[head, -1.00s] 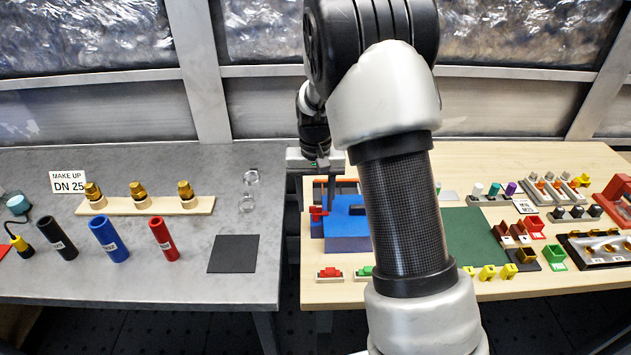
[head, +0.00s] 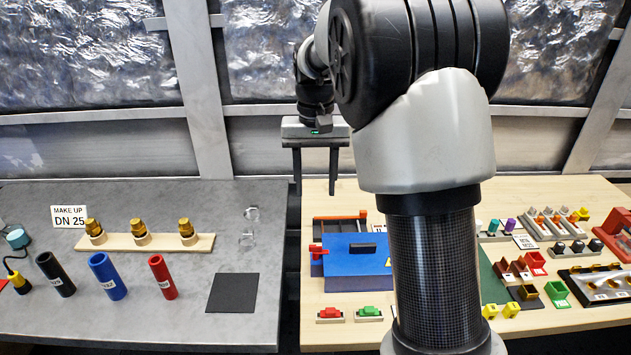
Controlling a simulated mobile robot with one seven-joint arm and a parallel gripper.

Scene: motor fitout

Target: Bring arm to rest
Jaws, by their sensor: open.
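My gripper (head: 315,182) hangs in the air above the left edge of the wooden table, near the gap between the two tables. Its two dark fingers point down, are spread apart and hold nothing. My arm rises in front of the wooden table and hides part of its middle. A blue box (head: 345,268) with a red lever on its left side and a dark bar on top stands on the wooden table, below and in front of my gripper. I see no contact between my gripper and anything.
The grey table (head: 190,322) at left carries a wooden strip (head: 160,246) with brass fittings, black, blue and red tubes, and a dark square mat (head: 233,293). The wooden table (head: 550,318) holds red and green buttons (head: 330,313), a green mat and several small parts at right.

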